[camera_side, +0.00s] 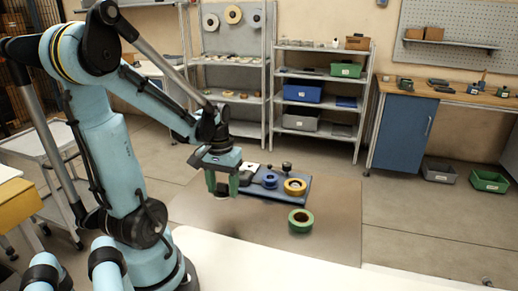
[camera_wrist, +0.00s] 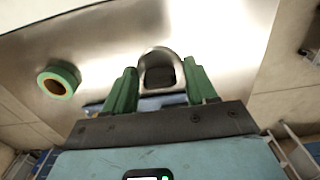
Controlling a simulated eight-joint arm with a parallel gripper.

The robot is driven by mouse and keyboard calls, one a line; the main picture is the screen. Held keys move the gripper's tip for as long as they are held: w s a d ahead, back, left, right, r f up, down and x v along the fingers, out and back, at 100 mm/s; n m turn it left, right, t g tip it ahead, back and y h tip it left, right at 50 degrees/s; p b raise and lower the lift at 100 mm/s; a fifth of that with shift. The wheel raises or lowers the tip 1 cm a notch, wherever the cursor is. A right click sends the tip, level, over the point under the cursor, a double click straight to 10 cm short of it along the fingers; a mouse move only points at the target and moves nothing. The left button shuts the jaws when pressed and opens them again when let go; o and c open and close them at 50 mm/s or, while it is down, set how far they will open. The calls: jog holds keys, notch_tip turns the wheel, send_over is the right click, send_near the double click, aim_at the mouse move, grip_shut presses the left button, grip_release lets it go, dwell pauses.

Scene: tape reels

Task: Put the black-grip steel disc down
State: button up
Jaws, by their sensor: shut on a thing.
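My gripper (camera_side: 221,184) has green fingers and points down over the left part of the steel work surface (camera_side: 335,225). In the wrist view its fingers are closed in on the steel disc (camera_wrist: 158,53), a shiny round piece with a black grip (camera_wrist: 162,77) between the fingers. In the side view the disc is mostly hidden by the fingers; only a dark bit shows between them. It looks held above the surface, but the exact gap cannot be told.
A blue board (camera_side: 263,194) right of my gripper carries a blue reel (camera_side: 270,182), a yellow reel (camera_side: 289,190) and a dark knobbed piece (camera_side: 287,166). A green reel (camera_side: 300,228) lies in front; it also shows in the wrist view (camera_wrist: 70,74). The surface's front left is clear.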

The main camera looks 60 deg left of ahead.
aim_at(295, 185)
jog(key=w+d+r, duration=0.2)
jog(key=d+r, duration=0.2)
jog(key=d, duration=0.2)
jog(key=w+d+r, duration=0.2)
jog(key=w+d, duration=0.1)
jog(key=w, duration=0.6)
jog(key=w+d+r, duration=0.2)
jog(key=w, duration=0.7)
jog(key=shift+w+d+r, duration=0.2)
jog(key=shift+d, duration=0.2)
jog(key=a+f, duration=0.2)
jog(key=a, duration=0.1)
jog(key=w+a+f, duration=0.1)
jog(key=a+f, duration=0.1)
jog(key=a, duration=0.2)
jog(key=a+f, duration=0.2)
jog(key=a, duration=0.1)
jog(key=shift+w+a+f, duration=0.25)
jog(key=shift+w+a, duration=0.05)
jog(key=shift+a, duration=0.1)
jog(key=shift+f, duration=2.05)
jog(key=shift+f, duration=0.1)
jog(key=shift+f, duration=0.35)
jog(key=o, duration=1.2)
jog(key=shift+c, duration=0.2)
